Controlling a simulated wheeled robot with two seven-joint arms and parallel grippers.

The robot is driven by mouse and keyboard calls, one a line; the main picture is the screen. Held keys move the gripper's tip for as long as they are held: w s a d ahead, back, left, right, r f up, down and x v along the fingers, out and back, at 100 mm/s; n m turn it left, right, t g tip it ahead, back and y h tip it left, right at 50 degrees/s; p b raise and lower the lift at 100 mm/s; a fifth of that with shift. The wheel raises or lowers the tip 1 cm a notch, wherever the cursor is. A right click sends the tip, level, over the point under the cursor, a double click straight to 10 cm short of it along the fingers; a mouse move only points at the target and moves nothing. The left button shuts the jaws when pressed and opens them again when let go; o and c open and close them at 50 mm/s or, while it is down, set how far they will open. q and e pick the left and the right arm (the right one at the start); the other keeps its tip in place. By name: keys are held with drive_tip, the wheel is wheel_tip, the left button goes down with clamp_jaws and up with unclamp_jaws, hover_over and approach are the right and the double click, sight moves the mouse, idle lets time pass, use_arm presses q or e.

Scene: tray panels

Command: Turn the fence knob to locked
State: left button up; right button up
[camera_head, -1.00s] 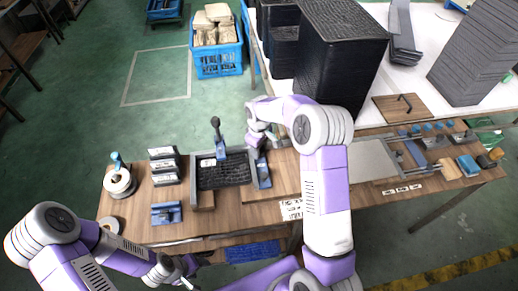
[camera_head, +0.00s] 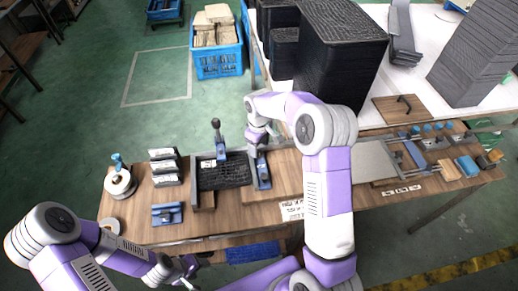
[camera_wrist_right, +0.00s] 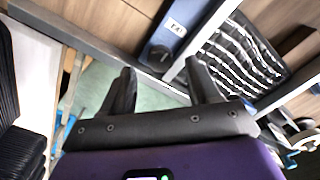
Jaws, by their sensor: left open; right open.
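A blue bar with a white label (camera_head: 263,172) lies along the right side of the dark tray (camera_head: 224,172). In the right wrist view, a blue-grey bar (camera_wrist_right: 170,38) carries a small dark round knob (camera_wrist_right: 158,53) and a white label. I cannot tell whether the knob stands at locked. My right gripper (camera_head: 264,139) is at the far end of the bar in the head view. Its two dark fingers (camera_wrist_right: 163,85) are apart and empty, with the knob beyond the gap between them. My left gripper (camera_head: 190,271) is open, low at the front left, off the bench.
A blue upright piece with a black top (camera_head: 217,130) stands at the tray's far edge. A reel (camera_head: 120,183) and stacked blocks (camera_head: 164,166) are on the left. Tall black stacks (camera_head: 340,50) rise behind my right arm. Bare wood (camera_head: 235,215) lies in front of the tray.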

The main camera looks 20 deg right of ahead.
sight(259, 153)
drive_tip(key=shift+r+p, duration=0.3)
drive_tip(key=shift+r, duration=2)
drive_tip(key=shift+r, duration=0.1)
